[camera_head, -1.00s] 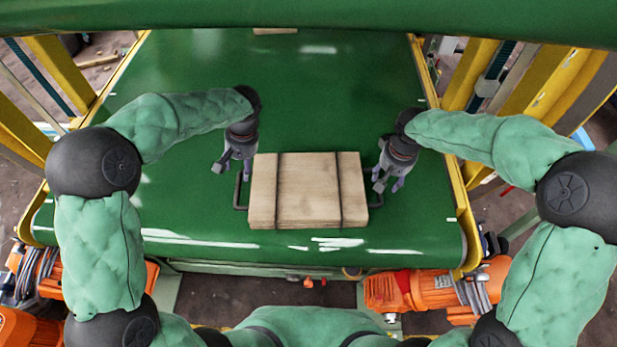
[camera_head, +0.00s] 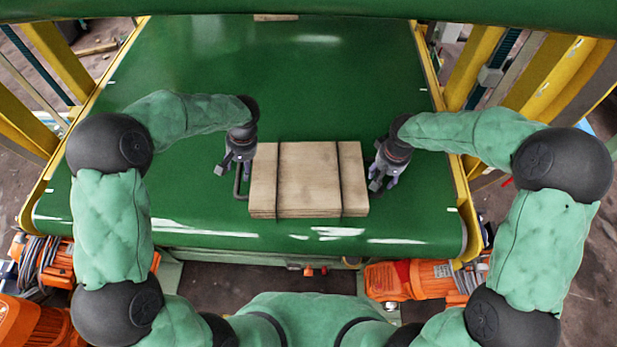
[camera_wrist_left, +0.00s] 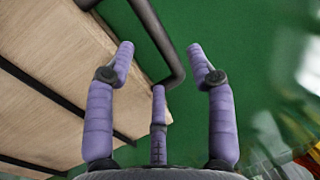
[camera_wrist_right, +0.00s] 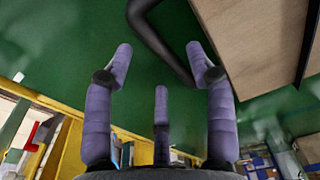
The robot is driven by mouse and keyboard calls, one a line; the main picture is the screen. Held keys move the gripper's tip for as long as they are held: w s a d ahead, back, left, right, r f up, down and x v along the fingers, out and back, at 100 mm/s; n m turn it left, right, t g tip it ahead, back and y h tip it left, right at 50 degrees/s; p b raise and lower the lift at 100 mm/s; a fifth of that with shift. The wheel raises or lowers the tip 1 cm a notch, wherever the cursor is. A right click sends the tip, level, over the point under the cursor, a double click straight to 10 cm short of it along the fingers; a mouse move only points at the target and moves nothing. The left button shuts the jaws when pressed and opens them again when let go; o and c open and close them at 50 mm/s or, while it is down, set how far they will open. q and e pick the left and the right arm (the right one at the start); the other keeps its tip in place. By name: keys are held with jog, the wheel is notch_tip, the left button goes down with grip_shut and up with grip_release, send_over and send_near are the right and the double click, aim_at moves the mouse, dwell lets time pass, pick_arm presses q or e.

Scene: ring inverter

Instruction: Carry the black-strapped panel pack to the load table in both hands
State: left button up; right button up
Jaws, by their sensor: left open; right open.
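The panel pack (camera_head: 308,180) is a stack of light wooden boards with two black straps, lying flat on the green belt. A dark bar handle stands at each end; the left handle (camera_head: 238,180) shows clearly. My left gripper (camera_head: 232,172) is open beside the left end. In the left wrist view the left handle (camera_wrist_left: 160,45) runs near the open purple fingers (camera_wrist_left: 160,60). My right gripper (camera_head: 380,184) is open beside the right end. In the right wrist view the right handle (camera_wrist_right: 160,45) passes just beyond the open fingers (camera_wrist_right: 160,60). Neither gripper holds anything.
The green belt (camera_head: 190,190) is broad and mostly clear around the pack. Another wooden piece (camera_head: 275,17) shows at its far end. Yellow rails (camera_head: 450,150) line both sides. Orange motors (camera_head: 400,283) sit below the near edge. I cannot pick out the load table.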

aim_at(241, 173)
pick_arm(q)
jog(key=shift+x, duration=2.15)
pick_arm(e)
jog(key=shift+w+f, duration=0.15)
jog(key=shift+f, duration=0.95)
jog(key=shift+w+f, duration=0.1)
jog(key=shift+f, duration=0.95)
pick_arm(q)
grip_shut()
pick_arm(e)
grip_shut()
pick_arm(q)
jog(key=shift+w+r, duration=0.15)
pick_arm(e)
jog(key=shift+w+r, duration=0.15)
